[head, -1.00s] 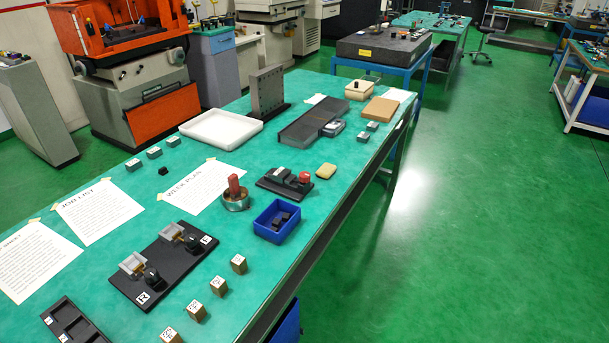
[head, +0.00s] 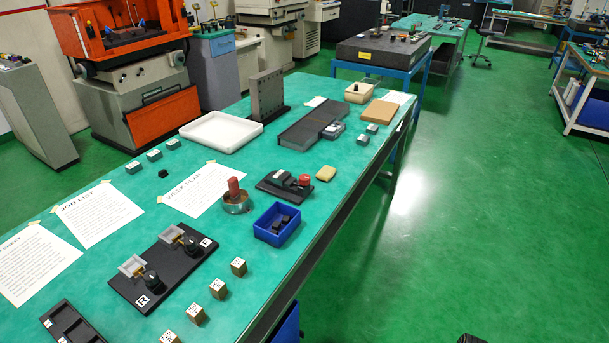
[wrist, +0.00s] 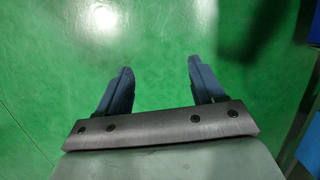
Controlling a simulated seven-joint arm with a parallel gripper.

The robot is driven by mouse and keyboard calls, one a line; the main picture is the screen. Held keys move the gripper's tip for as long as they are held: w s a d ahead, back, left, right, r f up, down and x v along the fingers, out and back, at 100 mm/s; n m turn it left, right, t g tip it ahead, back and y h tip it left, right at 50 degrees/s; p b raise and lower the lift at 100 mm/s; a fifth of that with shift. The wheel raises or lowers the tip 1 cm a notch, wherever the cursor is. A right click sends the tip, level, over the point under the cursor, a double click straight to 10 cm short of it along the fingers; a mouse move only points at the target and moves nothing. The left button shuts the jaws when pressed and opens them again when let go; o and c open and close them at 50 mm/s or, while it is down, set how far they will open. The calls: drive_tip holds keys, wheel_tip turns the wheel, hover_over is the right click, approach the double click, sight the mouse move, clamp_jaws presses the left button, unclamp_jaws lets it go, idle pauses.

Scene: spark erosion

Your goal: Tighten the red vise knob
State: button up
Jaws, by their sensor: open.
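The red vise knob (head: 304,180) sits at the right end of a small black vise (head: 284,187) on the green bench top. The vise stands behind the blue bin and left of a tan block. Whether its jaws hold anything is too small to tell. In the wrist view my gripper (wrist: 157,75) is open, with two blue fingers apart and nothing between them. It points at bare green floor, away from the vise. A dark bit at the bottom edge of the head view may be part of my arm.
A blue bin (head: 277,223) with dark pieces stands in front of the vise. A metal dish (head: 235,203) with a red-handled tool is to its left. A black two-station fixture (head: 163,267) and several small labelled blocks lie nearer.

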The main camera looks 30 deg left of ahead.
drive_tip(key=w+a+r+n+t, duration=0.1)
drive_tip(key=w+a+r+n, duration=0.15)
drive_tip(key=w+r, duration=0.4)
drive_tip(key=w+a+r+n+t, duration=0.1)
drive_tip(key=w+a+r, duration=0.3)
drive_tip(key=w, duration=0.5)
drive_tip(key=w+a+r+n, duration=0.4)
drive_tip(key=w+a+r, duration=0.2)
drive_tip(key=a, duration=0.2)
drive_tip(key=w+a+r+n, duration=0.45)
drive_tip(key=w+a, duration=0.25)
drive_tip(key=a, duration=0.2)
wheel_tip(320, 180, up, 29)
drive_tip(key=n, duration=1.5)
hover_over(305, 177)
drive_tip(key=shift+t, duration=0.3)
wheel_tip(305, 177, down, 14)
drive_tip(key=shift+a+r, duration=0.1)
drive_tip(key=shift+c, duration=0.3)
drive_tip(key=c, duration=1)
drive_tip(key=shift+m, duration=0.3)
